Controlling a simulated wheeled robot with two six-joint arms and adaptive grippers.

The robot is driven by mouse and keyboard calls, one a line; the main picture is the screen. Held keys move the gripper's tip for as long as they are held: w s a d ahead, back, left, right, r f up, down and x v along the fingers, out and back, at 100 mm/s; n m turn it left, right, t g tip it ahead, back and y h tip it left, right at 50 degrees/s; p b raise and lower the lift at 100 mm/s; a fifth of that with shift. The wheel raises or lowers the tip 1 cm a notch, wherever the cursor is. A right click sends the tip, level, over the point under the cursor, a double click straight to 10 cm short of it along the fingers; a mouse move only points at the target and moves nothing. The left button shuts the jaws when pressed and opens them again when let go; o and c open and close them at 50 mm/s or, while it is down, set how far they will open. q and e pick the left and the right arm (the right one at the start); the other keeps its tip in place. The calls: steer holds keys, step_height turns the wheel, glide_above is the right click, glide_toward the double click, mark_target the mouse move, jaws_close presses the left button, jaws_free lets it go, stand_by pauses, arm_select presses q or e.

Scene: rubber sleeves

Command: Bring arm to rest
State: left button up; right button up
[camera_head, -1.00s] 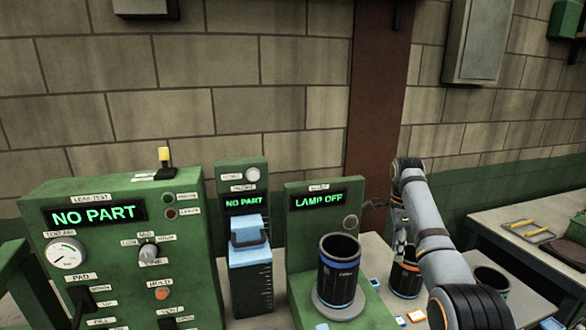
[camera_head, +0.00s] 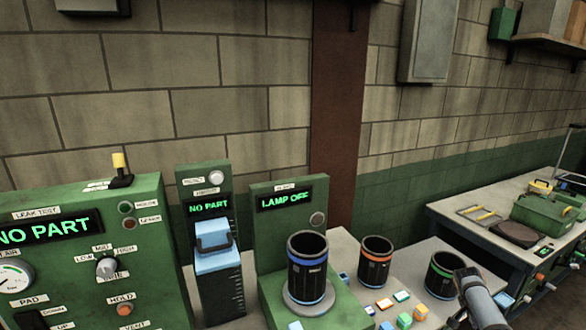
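My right arm (camera_head: 485,303) shows only as a grey link at the lower right, in front of a black bin with a green rim. Its gripper is not clearly seen; a dark part at the lower edge is cut off. My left arm and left gripper are out of view. A black bin with a blue rim (camera_head: 307,268) stands upright on a round grey plate at the green lamp station. A black bin with an orange rim (camera_head: 375,262) stands on the table to its right. The green-rimmed bin (camera_head: 444,276) stands further right.
Small coloured blocks (camera_head: 403,297) lie before the bins. The green leak test panel (camera_head: 85,230) reads NO PART, as does the blue-topped station (camera_head: 212,236). The lamp station screen (camera_head: 285,199) reads LAMP OFF. A side bench (camera_head: 470,207) holds a green box (camera_head: 545,212).

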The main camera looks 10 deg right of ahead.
steer(key=s+d+f+n+h, duration=0.15)
steer(key=s+f+n, duration=0.45)
steer(key=s+f, duration=0.65)
steer(key=s+f+n+t, duration=0.1)
steer(key=s+f+n, duration=0.55)
steer(key=s, duration=0.45)
steer(key=s+f+n+t, duration=0.1)
steer(key=s+f+n, duration=0.55)
steer(key=s, duration=0.55)
steer(key=s+a+f+m+y, duration=0.15)
steer(key=a+f, duration=0.35)
steer(key=a, duration=0.7)
steer(key=s+a+f+y, duration=0.2)
steer(key=a+f+y, duration=0.15)
steer(key=a, duration=0.95)
steer(key=s+a+f+m+y, duration=0.15)
steer(key=a+f, duration=0.35)
steer(key=a, duration=0.7)
arm_select(q)
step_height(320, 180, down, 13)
steer(key=b, duration=1.3)
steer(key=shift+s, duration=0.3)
arm_select(e)
step_height(320, 180, down, 13)
steer(key=shift+s+f+n, duration=0.15)
steer(key=shift+f+n, duration=0.05)
steer(key=shift+n, duration=0.2)
